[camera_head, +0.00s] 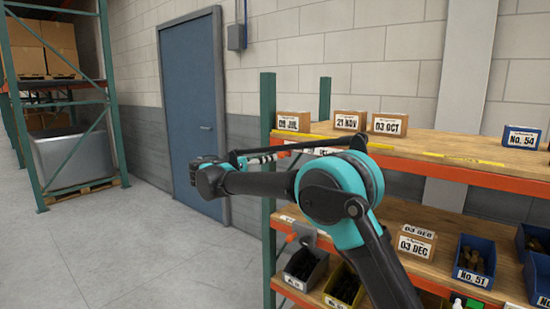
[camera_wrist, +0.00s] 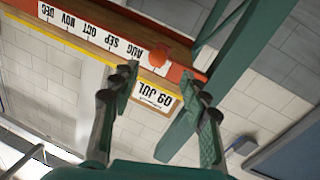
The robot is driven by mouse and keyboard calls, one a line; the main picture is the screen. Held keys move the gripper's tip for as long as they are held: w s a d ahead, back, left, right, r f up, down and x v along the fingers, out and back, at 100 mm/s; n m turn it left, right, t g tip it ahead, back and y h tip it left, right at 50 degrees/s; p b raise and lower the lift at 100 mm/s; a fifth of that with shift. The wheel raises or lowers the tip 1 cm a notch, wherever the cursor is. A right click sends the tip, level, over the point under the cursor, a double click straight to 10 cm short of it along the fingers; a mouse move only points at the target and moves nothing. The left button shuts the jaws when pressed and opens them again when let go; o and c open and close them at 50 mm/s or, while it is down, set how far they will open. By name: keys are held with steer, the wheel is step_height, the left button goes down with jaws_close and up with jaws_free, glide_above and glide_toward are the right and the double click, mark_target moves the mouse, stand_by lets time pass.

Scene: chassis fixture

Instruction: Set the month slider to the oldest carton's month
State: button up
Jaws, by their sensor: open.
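In the wrist view, upside down, the month strip (camera_wrist: 92,33) runs along the shelf edge, with DEC, NOV, OCT, SEP and AUG readable. On the upper shelf stand cartons marked 09 JUL (camera_head: 293,122), apparently 21 NOV (camera_head: 350,120), and 03 OCT (camera_head: 389,124). A 03 DEC carton (camera_head: 414,243) stands on the lower shelf. The 09 JUL carton also shows in the wrist view (camera_wrist: 155,96).
A blue No. 54 bin (camera_head: 521,137) stands on the upper shelf. Blue No. 51 (camera_head: 474,263) and other bins stand lower. A green rack post (camera_head: 268,180) is near my arm. A blue door (camera_head: 191,110) and open floor (camera_head: 130,250) lie to the left.

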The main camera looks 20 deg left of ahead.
steer(key=shift+v, duration=2.3)
steer(key=w+d+f+g, duration=0.2)
steer(key=w+d+f, duration=0.15)
steer(key=d, duration=0.65)
steer(key=s+d+f+n+g+y, duration=0.1)
steer(key=d+f+n+g, duration=0.15)
steer(key=d+f, duration=0.9)
steer(key=s+d+f+n+g+y, duration=0.15)
steer(key=d+g, duration=0.25)
steer(key=d, duration=1.6)
steer(key=s+d+f+g+y, duration=0.3)
steer(key=s+d+f, duration=0.9)
steer(key=s+d, duration=0.15)
steer(key=s+f+y, duration=0.2)
steer(key=s+f, duration=0.2)
steer(key=s, duration=0.2)
steer(key=s+d+f+y, duration=0.1)
steer(key=s+f, duration=0.2)
steer(key=s, duration=0.4)
steer(key=shift+s+f+y, duration=0.2)
steer(key=shift+f+y, duration=0.15)
